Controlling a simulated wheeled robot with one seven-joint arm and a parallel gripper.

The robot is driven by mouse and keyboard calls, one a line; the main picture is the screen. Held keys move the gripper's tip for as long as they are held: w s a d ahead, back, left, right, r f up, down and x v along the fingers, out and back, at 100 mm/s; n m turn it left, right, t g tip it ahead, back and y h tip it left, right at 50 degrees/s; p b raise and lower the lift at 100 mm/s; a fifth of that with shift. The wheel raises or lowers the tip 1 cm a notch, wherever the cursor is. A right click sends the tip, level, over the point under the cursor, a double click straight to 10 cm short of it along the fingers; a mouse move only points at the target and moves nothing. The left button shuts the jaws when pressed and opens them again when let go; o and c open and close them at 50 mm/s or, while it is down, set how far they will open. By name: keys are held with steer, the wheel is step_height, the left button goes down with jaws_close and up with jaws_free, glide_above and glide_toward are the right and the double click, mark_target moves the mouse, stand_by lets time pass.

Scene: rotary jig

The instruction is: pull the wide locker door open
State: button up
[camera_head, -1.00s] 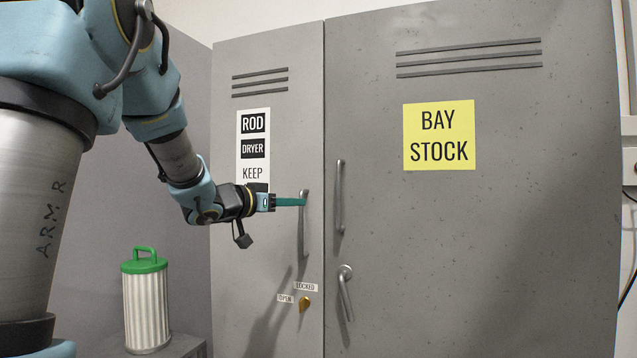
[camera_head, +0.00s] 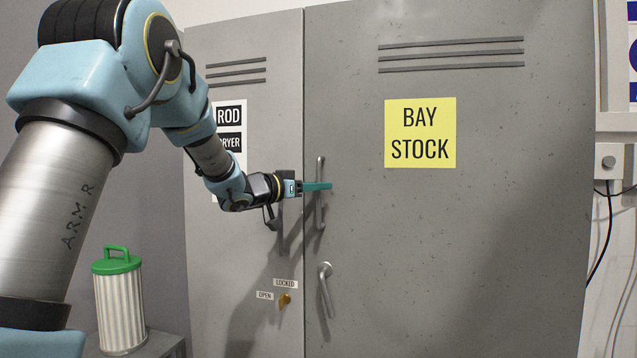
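The wide locker door (camera_head: 470,220) is the right-hand grey one with a yellow BAY STOCK sign (camera_head: 420,133). It stands shut in its frame. A vertical bar handle (camera_head: 321,168) is at its left edge, and a lever handle (camera_head: 326,290) hangs tilted below it. My gripper (camera_head: 318,186) has teal fingers that cross the middle of the bar handle, tips just past it. I cannot tell whether they are around the bar or in front of it, nor whether they are open.
The narrow door (camera_head: 240,230) on the left has a brass knob (camera_head: 284,300) beside LOCKED and OPEN labels. A ribbed canister with a green lid (camera_head: 120,300) stands at lower left. A wall switch box (camera_head: 609,163) with a cable is right of the locker.

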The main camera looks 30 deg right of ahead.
steer(key=shift+d, duration=0.15)
steer(key=shift+c, duration=0.2)
jaws_close()
stand_by(1.2)
